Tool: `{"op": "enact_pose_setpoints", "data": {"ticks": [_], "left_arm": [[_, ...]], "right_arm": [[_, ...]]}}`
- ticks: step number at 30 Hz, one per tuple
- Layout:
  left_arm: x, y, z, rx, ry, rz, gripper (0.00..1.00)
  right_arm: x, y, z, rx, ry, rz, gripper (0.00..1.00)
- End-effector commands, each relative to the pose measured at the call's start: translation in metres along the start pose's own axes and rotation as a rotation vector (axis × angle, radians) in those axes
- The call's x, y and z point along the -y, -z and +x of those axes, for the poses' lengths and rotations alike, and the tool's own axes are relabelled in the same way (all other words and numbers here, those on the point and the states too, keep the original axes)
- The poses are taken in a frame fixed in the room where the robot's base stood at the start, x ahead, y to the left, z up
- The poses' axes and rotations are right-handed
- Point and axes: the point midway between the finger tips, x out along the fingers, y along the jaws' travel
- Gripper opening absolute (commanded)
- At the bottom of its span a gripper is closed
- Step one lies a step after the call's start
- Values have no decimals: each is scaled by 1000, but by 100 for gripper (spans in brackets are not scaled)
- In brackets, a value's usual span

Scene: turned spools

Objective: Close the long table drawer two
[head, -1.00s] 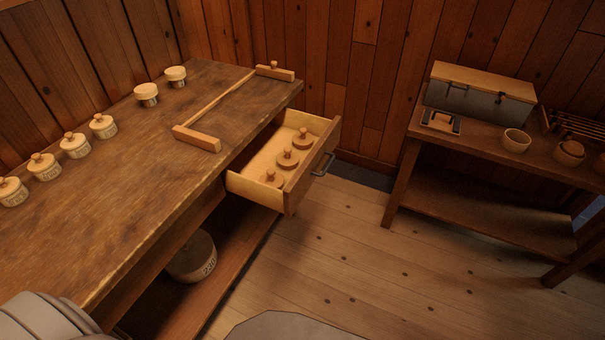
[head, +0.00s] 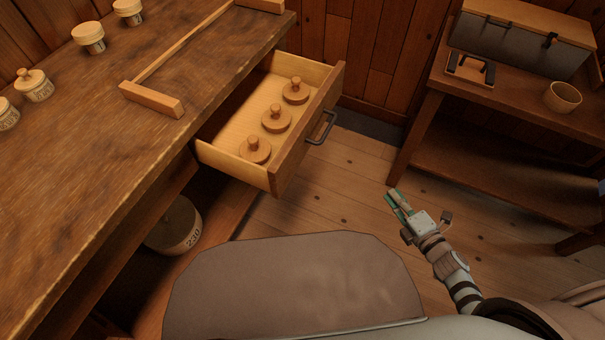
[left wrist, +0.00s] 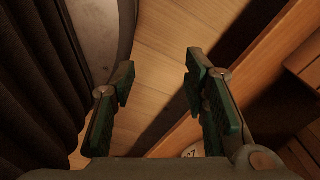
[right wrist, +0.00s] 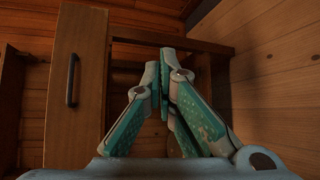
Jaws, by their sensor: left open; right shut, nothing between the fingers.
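The long table drawer (head: 297,150) stands pulled out from the long table (head: 75,165) in the head view. It has a dark handle (head: 322,128) on its front and holds 3 round wooden lids with knobs (head: 276,118). In the right wrist view the drawer front (right wrist: 75,115) shows at the left with its handle (right wrist: 71,80). My right gripper (head: 392,198) is shut and empty, to the right of the drawer and apart from it. My left gripper (left wrist: 158,85) is open and empty over the floor in the left wrist view; the head view does not show it.
Several lidded jars (head: 88,38) and a wooden frame-like bar (head: 150,99) are on the tabletop. A round pot (head: 175,228) sits on the low shelf. A side table (head: 435,82) with a box (head: 520,45) and bowl (head: 562,97) stands at right. Floor before the drawer is clear.

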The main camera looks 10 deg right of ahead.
Motion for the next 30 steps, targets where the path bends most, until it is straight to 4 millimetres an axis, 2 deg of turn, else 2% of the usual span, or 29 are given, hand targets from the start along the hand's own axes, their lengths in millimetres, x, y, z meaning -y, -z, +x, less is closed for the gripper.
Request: {"op": "enact_pose_setpoints", "data": {"ticks": [1,3,6,7,11,24,30], "left_arm": [[-1,-5,37,2,3,3,41],[1,-8,57,2,8,7,41],[5,-7,66,1,15,12,41],[6,-6,66,-1,17,13,41],[8,-3,61,-6,18,14,41],[2,-3,58,-6,10,9,41],[1,-3,59,-6,9,9,41]], "right_arm": [[-36,15,17,-109,-204,-370,0],[-90,48,11,-227,-487,-879,0],[-120,81,-7,-295,-729,-1276,0],[-124,86,-10,-304,-764,-1331,0],[-136,96,-6,-306,-795,-1377,0],[-166,152,60,-305,-789,-1366,0],[-174,169,80,-305,-787,-1367,0]]}}
